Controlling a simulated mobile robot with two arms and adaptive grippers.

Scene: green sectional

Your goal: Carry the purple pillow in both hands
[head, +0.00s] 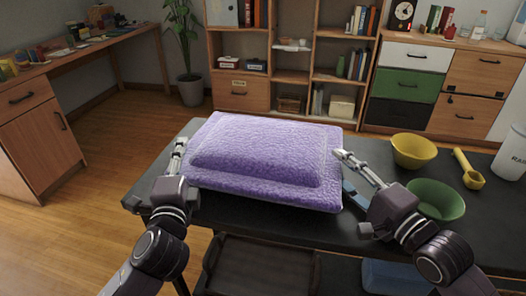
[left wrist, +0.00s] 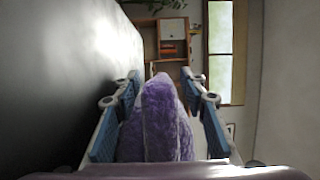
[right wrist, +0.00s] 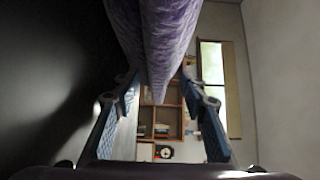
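The purple pillow (head: 262,150) lies flat on the dark table (head: 255,213). My left gripper (head: 179,155) is at the pillow's left edge in the head view. In the left wrist view the pillow's edge (left wrist: 163,120) stands between the open fingers, with gaps showing beside it. My right gripper (head: 360,168) is at the pillow's right edge. In the right wrist view the pillow (right wrist: 158,40) reaches in from the top, between the spread fingers. Neither gripper looks closed on it; contact with the fingers is unclear.
A yellow bowl (head: 413,151), a green bowl (head: 437,199), a yellow scoop (head: 468,170) and a white canister (head: 512,153) stand on the table to the right. A blue item (head: 355,196) lies by my right gripper. Shelves (head: 290,76) and drawers (head: 405,86) stand behind; floor is clear at left.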

